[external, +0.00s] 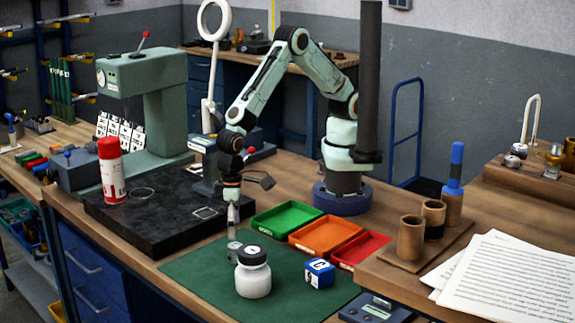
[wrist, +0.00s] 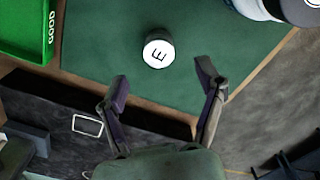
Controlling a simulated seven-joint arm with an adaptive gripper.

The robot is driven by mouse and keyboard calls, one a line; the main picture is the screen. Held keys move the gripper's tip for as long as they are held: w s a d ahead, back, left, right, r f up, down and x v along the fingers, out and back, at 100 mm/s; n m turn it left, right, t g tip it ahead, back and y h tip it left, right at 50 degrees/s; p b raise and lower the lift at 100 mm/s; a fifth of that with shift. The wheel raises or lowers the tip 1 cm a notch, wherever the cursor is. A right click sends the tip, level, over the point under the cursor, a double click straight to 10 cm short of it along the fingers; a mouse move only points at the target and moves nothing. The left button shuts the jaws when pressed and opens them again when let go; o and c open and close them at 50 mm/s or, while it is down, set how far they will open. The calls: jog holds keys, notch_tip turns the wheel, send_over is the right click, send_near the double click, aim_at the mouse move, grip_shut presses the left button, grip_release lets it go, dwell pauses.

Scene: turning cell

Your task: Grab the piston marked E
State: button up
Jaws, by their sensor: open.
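The piston marked E (wrist: 159,52) shows in the wrist view as a small dark round piece with a white top and a black letter E. It stands on the green mat (wrist: 100,40), just beyond the space between my fingertips. My gripper (wrist: 163,82) is open and empty, its two fingers apart. In the external view my gripper (external: 233,232) points down over the left part of the mat, close behind the white jar (external: 253,278). The piston cannot be clearly made out there, near the fingers and jar.
The dark-lidded jar also shows at the wrist view's top right. A blue-and-white cube marked C (external: 319,273) sits right of it. Green (external: 286,221), orange (external: 326,234) and red (external: 360,250) trays stand behind the mat. A black plate (external: 165,222) lies left.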

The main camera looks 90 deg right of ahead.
aim_at(235, 245)
notch_tip(235, 245, down, 6)
jog(key=shift+r, duration=0.15)
jog(key=shift+d, duration=0.1)
grip_shut()
